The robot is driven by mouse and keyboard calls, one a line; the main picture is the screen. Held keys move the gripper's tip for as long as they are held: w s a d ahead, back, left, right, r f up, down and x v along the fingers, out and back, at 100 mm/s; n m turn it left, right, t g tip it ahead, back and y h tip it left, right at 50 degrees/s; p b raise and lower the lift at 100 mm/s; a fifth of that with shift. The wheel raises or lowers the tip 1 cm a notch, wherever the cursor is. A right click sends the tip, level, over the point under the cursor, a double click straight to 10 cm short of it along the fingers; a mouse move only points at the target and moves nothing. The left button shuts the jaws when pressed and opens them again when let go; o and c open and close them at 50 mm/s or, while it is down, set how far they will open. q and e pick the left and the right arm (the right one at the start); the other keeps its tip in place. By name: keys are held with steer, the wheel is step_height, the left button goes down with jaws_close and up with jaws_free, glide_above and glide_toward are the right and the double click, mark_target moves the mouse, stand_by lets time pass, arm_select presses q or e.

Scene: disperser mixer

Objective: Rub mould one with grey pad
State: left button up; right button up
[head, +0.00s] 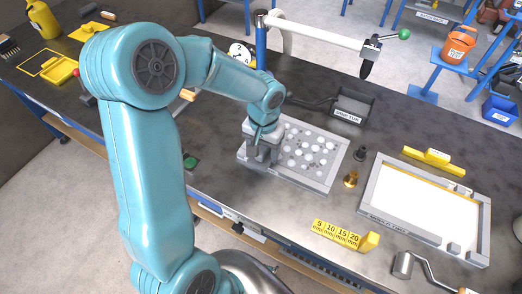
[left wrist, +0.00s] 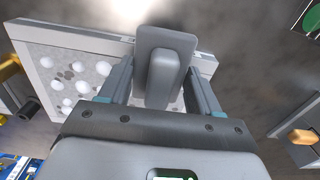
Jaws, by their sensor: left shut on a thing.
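A grey tray-like mould (head: 332,147) with several white round spots on its face lies on the dark bench; no "one" label is legible on it. It also shows at the left of the left wrist view (left wrist: 45,55). My left gripper (head: 263,146) is over the mould's left end, shut on a grey pad (left wrist: 166,72). The pad has a flat plate with a raised grip between my fingers. It overlaps the mould's edge in the wrist view; I cannot tell whether they touch. My right gripper is in neither view.
A dark labelled bin (head: 352,107) stands behind the mould. A brass piece (head: 351,179) is at its right, then a framed white panel (head: 420,205). Yellow numbered blocks (head: 336,233) lie in front. A white arm with a green knob (head: 404,34) reaches over the back.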

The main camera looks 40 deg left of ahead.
arm_select(q)
step_height(320, 180, up, 2)
steer(key=shift+a+r+p, duration=0.1)
steer(key=shift+r+p, duration=0.05)
steer(key=shift+p, duration=0.6)
step_height(320, 180, up, 2)
steer(key=shift+r+p, duration=0.2)
steer(key=shift+p, duration=0.65)
steer(key=shift+r+p, duration=0.45)
steer(key=shift+r, duration=0.15)
steer(key=shift+s, duration=0.15)
